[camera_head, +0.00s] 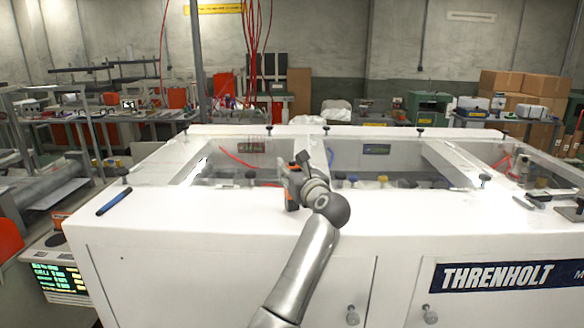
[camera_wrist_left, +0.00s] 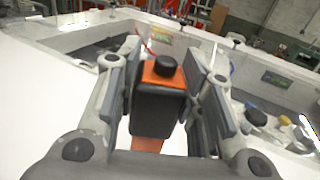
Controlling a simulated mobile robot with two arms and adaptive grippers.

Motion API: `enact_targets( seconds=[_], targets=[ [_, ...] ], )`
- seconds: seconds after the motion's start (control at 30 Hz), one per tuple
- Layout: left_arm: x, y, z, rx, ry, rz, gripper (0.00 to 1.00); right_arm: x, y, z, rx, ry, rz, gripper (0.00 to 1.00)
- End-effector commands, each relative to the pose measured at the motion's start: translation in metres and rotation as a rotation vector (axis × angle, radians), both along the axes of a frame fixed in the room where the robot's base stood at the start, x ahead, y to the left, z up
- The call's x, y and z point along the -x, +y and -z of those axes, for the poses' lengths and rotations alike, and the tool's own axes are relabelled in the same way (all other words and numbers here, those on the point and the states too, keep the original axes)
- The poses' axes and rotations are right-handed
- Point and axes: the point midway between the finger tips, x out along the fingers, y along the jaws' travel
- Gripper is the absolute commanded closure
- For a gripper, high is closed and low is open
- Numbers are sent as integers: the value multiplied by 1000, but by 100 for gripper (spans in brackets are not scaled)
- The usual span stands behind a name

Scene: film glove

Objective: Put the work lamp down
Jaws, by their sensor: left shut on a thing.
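The work lamp is an orange and black block with a round black knob on top. In the left wrist view the work lamp (camera_wrist_left: 160,98) stands upright between the two fingers of my left gripper (camera_wrist_left: 165,90), which is shut on it. In the head view the lamp (camera_head: 291,198) is mostly hidden by my left gripper (camera_head: 292,180); an orange edge shows at the front rim of the white machine's opening. I cannot tell whether its base touches the white top. My right gripper is not in view.
The white machine top (camera_head: 200,222) is wide and mostly bare in front. A blue pen-like tool (camera_head: 114,201) lies at its left. Open bays with several small parts lie behind the gripper. Black knobs stand along the rims. Dark tools (camera_head: 540,198) lie at right.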

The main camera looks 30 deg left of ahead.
Motion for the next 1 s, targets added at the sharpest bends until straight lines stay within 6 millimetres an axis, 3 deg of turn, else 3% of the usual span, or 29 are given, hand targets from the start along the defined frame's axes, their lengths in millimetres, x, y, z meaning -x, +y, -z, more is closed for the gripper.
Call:
enact_targets(
  seconds=[0.17,0.2,0.33,0.73,1.0],
  targets=[
    [0,0,4,0,-1,1,94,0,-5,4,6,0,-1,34],
    [0,0,3,1,-1,0,60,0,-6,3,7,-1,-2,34],
    [0,0,3,0,0,0,44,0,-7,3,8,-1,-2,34],
    [0,0,-3,-1,-1,-1,44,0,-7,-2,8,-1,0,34],
    [27,-39,6,4,-4,5,44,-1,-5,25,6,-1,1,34]
  ],
)
